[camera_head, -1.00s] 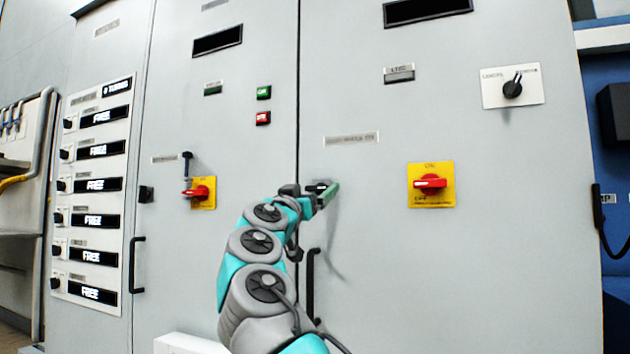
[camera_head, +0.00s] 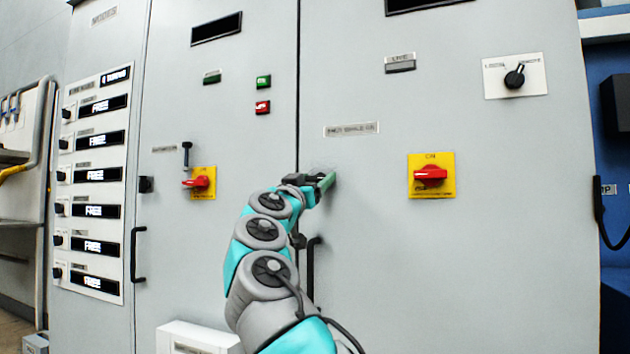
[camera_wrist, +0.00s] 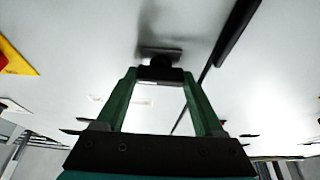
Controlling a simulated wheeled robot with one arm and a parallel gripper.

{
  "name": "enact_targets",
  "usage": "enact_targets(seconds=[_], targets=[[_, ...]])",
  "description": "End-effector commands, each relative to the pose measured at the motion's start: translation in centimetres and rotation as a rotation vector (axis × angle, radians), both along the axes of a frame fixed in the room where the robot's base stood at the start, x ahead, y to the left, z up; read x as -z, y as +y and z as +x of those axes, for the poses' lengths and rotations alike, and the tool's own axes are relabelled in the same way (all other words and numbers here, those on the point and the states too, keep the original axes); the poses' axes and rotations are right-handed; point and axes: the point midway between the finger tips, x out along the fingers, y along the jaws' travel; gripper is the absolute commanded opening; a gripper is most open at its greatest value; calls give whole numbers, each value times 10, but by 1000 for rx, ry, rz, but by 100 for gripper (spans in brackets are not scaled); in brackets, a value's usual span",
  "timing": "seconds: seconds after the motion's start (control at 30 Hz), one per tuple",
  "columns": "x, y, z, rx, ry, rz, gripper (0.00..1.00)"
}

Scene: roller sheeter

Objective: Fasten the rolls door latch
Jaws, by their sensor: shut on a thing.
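The rolls door latch is a small dark handle on a flat plate on the grey door. In the wrist view the latch (camera_wrist: 160,62) sits between the tips of my two green fingers. My gripper (camera_wrist: 159,74) is shut on it. In the head view my gripper (camera_head: 324,182) is at the left edge of the right-hand door (camera_head: 480,270), just right of the seam and below a small label (camera_head: 351,129). My fingers and wrist hide most of the latch there, so its exact angle cannot be told.
A black door handle (camera_head: 311,270) stands just below my gripper. A red rotary switch on a yellow plate (camera_head: 431,176) is to the right, another (camera_head: 201,183) to the left. A white box (camera_head: 198,338) is low at the left. The door face around the latch is mostly clear.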

Motion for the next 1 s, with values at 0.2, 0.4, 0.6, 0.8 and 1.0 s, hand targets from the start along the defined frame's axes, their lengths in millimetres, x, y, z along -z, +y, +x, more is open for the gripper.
enact_targets(seconds=[0.2, 0.4, 0.6, 0.8, 1.0], targets=[[0, 0, 0, -1, 0, 0, 20], [0, 0, 0, 0, 1, -5, 14], [-1, -1, -1, 2, 13, -44, 14], [0, -1, -2, 2, 50, -139, 14], [-2, -2, -2, 3, 102, -276, 14]])
